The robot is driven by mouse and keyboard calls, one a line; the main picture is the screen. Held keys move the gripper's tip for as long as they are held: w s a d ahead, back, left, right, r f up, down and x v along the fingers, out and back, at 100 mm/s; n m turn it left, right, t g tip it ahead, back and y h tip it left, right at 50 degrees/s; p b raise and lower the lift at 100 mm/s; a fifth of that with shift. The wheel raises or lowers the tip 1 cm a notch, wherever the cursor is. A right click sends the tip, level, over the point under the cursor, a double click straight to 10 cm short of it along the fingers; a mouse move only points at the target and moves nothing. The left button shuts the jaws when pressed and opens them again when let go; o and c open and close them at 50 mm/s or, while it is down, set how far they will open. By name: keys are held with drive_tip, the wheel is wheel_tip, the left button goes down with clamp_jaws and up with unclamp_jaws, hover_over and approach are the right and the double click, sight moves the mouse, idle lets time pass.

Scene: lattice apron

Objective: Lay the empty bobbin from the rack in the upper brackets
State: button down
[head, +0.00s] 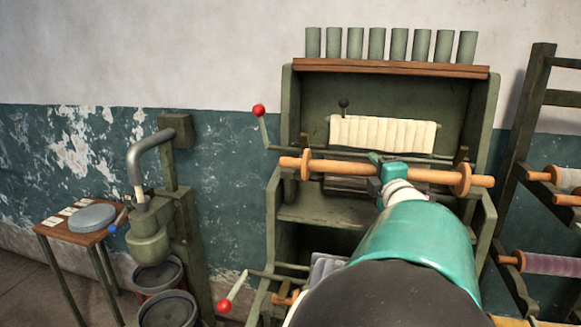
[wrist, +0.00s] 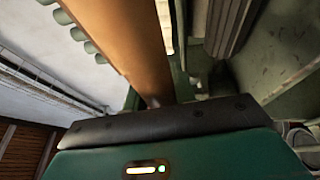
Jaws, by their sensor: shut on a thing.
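The empty bobbin (head: 345,169), a bare wooden bar with a round flange toward each end, lies level across the front of the green machine. My gripper (head: 385,172) is shut on it right of its middle. In the wrist view the bobbin (wrist: 125,40) runs up and away from the jaws, with the gripper body (wrist: 160,130) across the bottom. An upper bracket (head: 462,155) shows just behind the right flange; another post (head: 304,142) rises behind the left flange. I cannot tell whether the bobbin touches the brackets. The rack (head: 517,150) stands at the right, holding wound bobbins.
Red-knobbed levers stick out left of the machine, upper (head: 259,112) and lower (head: 225,304). Several green tubes (head: 376,43) stand on the top shelf. A cream strip (head: 382,134) hangs behind the bobbin. A green pedestal device (head: 150,235) and small table (head: 70,232) are further left.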

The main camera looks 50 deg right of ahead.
drive_tip(key=w+d+f, duration=0.1)
drive_tip(key=w+d, duration=0.4)
drive_tip(key=d, duration=0.6)
drive_tip(key=shift+w, duration=0.25)
drive_tip(key=shift+a, duration=0.1)
idle(0.7)
drive_tip(key=shift+f, duration=1)
drive_tip(key=shift+f, duration=0.35)
drive_tip(key=shift+f, duration=0.65)
idle(0.8)
drive_tip(key=c, duration=1.1)
unclamp_jaws()
drive_tip(key=shift+o, duration=0.2)
drive_tip(key=shift+f, duration=0.1)
